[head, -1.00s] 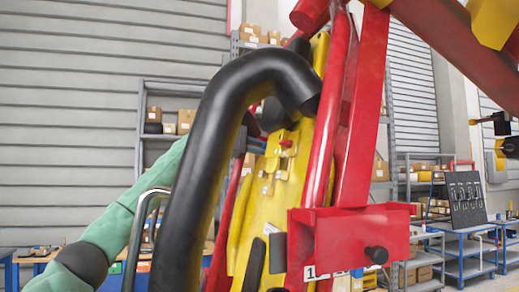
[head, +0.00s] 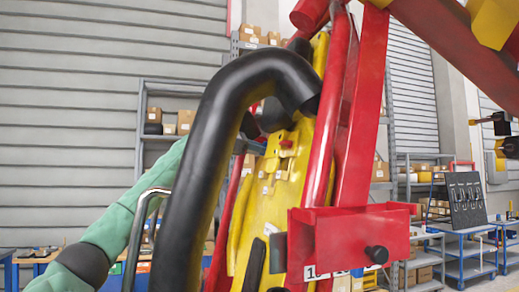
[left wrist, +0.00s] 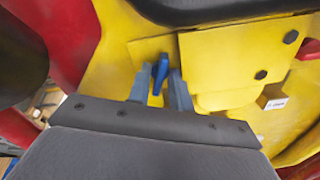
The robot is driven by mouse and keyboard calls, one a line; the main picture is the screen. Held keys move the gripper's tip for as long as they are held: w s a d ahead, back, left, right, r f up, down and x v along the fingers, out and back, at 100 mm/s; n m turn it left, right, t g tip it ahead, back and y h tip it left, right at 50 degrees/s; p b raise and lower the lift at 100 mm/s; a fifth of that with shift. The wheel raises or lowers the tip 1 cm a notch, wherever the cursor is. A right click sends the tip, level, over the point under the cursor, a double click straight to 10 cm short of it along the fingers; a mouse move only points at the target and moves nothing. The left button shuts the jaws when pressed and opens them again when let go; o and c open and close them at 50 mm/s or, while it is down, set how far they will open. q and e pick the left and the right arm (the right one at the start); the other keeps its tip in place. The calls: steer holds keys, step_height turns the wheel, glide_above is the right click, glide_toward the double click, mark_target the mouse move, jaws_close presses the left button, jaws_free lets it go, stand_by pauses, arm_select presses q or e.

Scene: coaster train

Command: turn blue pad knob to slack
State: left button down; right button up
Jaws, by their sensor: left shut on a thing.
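The blue pad knob (left wrist: 159,76) is a small upright blue lever on a yellow plate in the left wrist view. My left gripper (left wrist: 162,88) has its two grey fingers on either side of the knob and is shut on it. In the head view, my green left arm comes in from the lower left and passes behind a thick black padded bar. The gripper (head: 256,147) shows only partly there, against the yellow seat back (head: 275,190). The knob is too hidden to make out in the head view. My right gripper is not in view.
The black padded bar (head: 192,165) curves close in front of my left arm. Red frame posts (head: 360,120) and a red bracket (head: 345,238) stand right of the seat. A bent metal handle (head: 136,225) is near my forearm. Shelves and blue workbenches are far behind.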

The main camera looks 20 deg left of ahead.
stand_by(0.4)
arm_select(q)
steer(key=c, duration=1.5)
jaws_free()
steer(key=shift+c, duration=0.2)
